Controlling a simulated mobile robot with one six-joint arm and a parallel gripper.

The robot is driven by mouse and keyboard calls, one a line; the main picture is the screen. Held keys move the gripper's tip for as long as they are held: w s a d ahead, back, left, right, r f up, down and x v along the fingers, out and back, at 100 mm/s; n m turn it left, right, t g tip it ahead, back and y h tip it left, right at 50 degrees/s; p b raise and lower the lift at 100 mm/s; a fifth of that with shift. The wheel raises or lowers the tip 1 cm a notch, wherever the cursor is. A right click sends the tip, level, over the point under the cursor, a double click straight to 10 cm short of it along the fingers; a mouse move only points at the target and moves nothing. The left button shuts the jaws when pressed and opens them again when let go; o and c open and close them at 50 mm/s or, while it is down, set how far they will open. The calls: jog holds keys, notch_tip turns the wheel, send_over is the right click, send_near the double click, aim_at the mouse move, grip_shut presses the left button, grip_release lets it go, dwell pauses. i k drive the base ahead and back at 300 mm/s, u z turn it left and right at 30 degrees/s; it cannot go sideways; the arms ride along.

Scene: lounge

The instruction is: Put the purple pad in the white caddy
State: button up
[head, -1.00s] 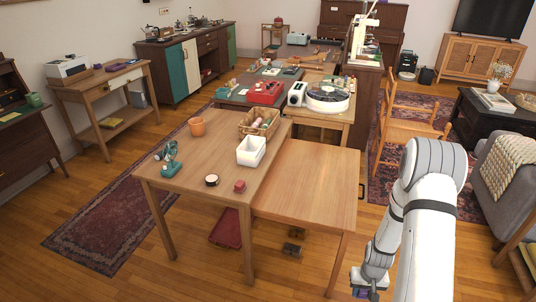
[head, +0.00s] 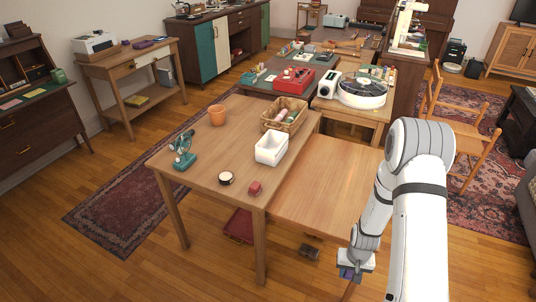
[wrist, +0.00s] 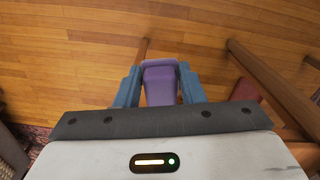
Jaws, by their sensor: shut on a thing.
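My gripper (head: 350,272) is low at the right, beside the lower wooden table. In the wrist view its blue fingers (wrist: 158,88) are shut on the purple pad (wrist: 161,80). The pad is held clear of the floor and hardly shows in the head view. The white caddy (head: 271,149) stands on the higher wooden table, near its right edge, with its open top up. My gripper is in front and to the right of the caddy, well apart from it and lower.
The higher table (head: 215,150) also bears a red block (head: 255,188), a round dark-rimmed tin (head: 226,178), a teal device (head: 183,152), an orange pot (head: 217,115) and a wicker basket (head: 284,114). The lower table (head: 325,180) is bare. A red bin (head: 239,224) lies underneath.

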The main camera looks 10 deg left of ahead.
aim_at(272, 147)
jog(key=u, duration=0.4)
jog(key=i, duration=0.15)
jog(key=u, duration=0.4)
